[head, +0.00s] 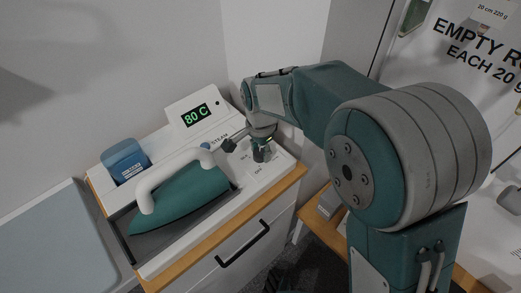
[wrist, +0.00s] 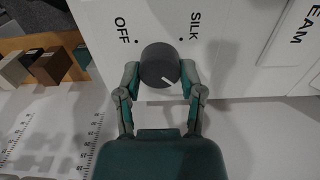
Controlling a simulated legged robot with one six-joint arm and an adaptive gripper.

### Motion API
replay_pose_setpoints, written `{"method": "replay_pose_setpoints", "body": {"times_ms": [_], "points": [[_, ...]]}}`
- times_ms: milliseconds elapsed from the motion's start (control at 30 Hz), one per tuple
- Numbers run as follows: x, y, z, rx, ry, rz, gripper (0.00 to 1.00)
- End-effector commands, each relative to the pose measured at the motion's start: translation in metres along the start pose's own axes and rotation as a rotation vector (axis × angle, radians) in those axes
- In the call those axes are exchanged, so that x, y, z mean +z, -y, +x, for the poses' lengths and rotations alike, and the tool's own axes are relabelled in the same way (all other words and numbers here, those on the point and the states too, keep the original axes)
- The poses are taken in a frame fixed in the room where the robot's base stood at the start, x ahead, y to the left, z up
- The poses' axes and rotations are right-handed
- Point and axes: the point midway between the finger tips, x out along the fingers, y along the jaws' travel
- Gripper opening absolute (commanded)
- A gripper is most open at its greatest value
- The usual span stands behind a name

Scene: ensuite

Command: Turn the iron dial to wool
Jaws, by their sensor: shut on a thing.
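The dark grey iron dial (wrist: 158,62) is round, with a short white line on its lower edge in the wrist view. OFF (wrist: 122,30) is printed at its upper left and SILK (wrist: 195,25) at its upper right; no wool label is readable. My gripper (wrist: 160,70) is shut on the dial, one finger on each side. In the head view my gripper (head: 262,150) reaches down onto the white panel (head: 275,172), and the dial is largely hidden. The teal iron (head: 180,200) with a white handle rests left of it. The display (head: 195,115) reads 80 C.
A blue container (head: 124,160) stands behind the iron. A small dark lever-like part (head: 230,145) is close left of my gripper. In the wrist view, several small blocks (wrist: 45,66) lie at the left, and part of a word, EAM (wrist: 298,25), shows at the right.

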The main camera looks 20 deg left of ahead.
Motion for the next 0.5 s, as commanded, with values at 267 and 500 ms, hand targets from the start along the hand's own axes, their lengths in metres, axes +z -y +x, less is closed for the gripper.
{"method": "replay_pose_setpoints", "body": {"times_ms": [267, 500], "points": [[-0.0013, 0.0013, -0.0002, -0.005, -0.003, -0.001, 0.85], [-0.0011, -0.0004, -0.0006, -0.003, -0.001, -0.001, 0.85]]}}
